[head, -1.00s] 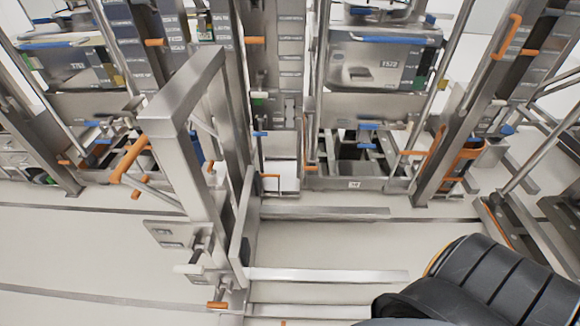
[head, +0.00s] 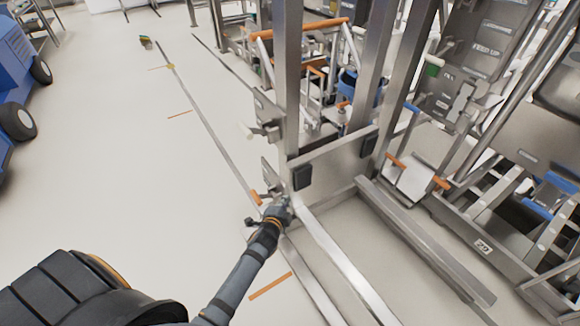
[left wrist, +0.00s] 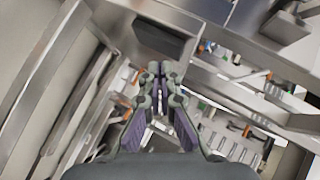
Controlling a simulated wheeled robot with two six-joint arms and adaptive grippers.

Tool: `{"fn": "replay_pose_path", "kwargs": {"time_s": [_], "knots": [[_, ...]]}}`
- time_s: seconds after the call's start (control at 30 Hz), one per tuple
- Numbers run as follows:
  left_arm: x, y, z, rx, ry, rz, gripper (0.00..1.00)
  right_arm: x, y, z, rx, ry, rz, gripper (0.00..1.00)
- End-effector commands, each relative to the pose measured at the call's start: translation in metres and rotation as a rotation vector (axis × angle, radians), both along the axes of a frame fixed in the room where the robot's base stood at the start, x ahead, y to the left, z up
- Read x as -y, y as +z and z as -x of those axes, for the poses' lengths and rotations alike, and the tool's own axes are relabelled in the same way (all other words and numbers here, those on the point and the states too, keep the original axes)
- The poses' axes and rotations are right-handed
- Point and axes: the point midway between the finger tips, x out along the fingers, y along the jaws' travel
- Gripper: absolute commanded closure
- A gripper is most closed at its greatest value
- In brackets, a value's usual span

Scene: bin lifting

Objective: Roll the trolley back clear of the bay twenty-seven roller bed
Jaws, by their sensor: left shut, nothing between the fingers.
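The trolley (head: 291,110) is a steel lift frame with upright posts, an orange bar near its top and long low fork legs (head: 345,262) running toward me along the floor. It stands upright in the middle of the head view. My left gripper (head: 281,212) is at the foot of its near post, by the lower cross plate. I cannot tell whether it touches. In the left wrist view the left fingers (left wrist: 159,72) are together with nothing between them, in front of steel parts. A roller bed cannot be made out clearly. My right gripper is out of view.
Steel racks (head: 500,150) with blue and orange parts stand close on the right, with a small number plate (head: 484,247) on a low frame. A blue wheeled machine (head: 10,85) stands at the far left. The pale floor (head: 130,170) between it and the trolley is open.

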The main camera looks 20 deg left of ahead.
Motion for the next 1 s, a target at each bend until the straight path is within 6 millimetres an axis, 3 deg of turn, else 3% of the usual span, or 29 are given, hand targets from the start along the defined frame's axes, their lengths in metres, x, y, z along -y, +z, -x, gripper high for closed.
{"fn": "replay_pose_path", "kwargs": {"time_s": [0.03, 0.13, 0.2, 0.3, 0.57, 0.77, 1.0], "knots": [[0.0, 0.018, -0.017, 0.098, -0.019, -0.095, 1.0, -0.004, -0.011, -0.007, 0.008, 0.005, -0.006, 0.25], [-0.004, 0.083, -0.03, 0.231, -0.028, -0.26, 1.0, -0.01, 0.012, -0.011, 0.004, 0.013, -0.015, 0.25], [-0.006, 0.114, -0.031, 0.286, -0.023, -0.336, 1.0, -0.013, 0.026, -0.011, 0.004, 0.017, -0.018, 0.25], [-0.008, 0.138, -0.03, 0.323, -0.017, -0.388, 1.0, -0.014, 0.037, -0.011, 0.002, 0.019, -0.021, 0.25], [-0.01, 0.144, -0.042, 0.329, -0.017, -0.395, 1.0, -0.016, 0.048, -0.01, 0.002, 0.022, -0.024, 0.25], [-0.018, 0.143, -0.082, 0.33, -0.015, -0.395, 1.0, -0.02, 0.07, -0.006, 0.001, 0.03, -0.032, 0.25], [-0.029, 0.141, -0.132, 0.328, -0.016, -0.393, 1.0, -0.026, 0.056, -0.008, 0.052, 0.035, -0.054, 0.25]]}}
